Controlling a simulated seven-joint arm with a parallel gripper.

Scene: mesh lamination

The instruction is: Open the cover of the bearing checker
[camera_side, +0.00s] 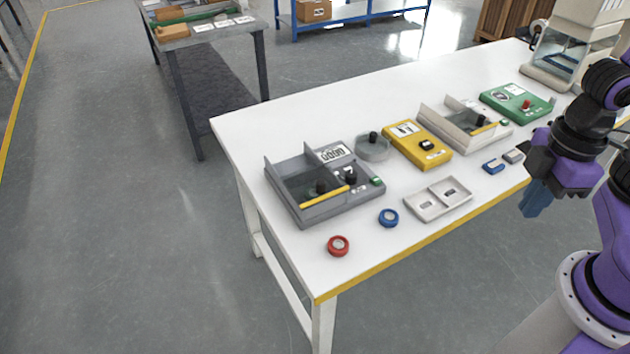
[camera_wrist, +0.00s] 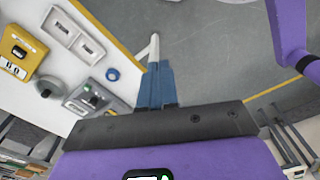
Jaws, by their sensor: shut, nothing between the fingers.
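A grey device with a counter display (camera_side: 333,153), apparently the bearing checker, sits near the left end of the white table. Its recessed bay has raised side walls, a dark see-through panel and a yellow bar (camera_side: 324,197) along the front; the panel appears down. Black knobs show inside and beside the bay. Part of a grey device (camera_wrist: 95,98) also shows in the wrist view. My gripper (camera_side: 534,208) has blue fingers, is shut and empty, and hangs beyond the table's front edge, far right of the grey device. Its fingers (camera_wrist: 155,85) point over floor in the wrist view.
A red ring (camera_side: 338,246) and blue ring (camera_side: 389,217) lie in front. Nearby are a two-pocket tray (camera_side: 437,199), a round clear-lidded dish (camera_side: 373,148), a yellow device (camera_side: 417,145), a beige device (camera_side: 465,127) with a similar bay, and a green device (camera_side: 516,104).

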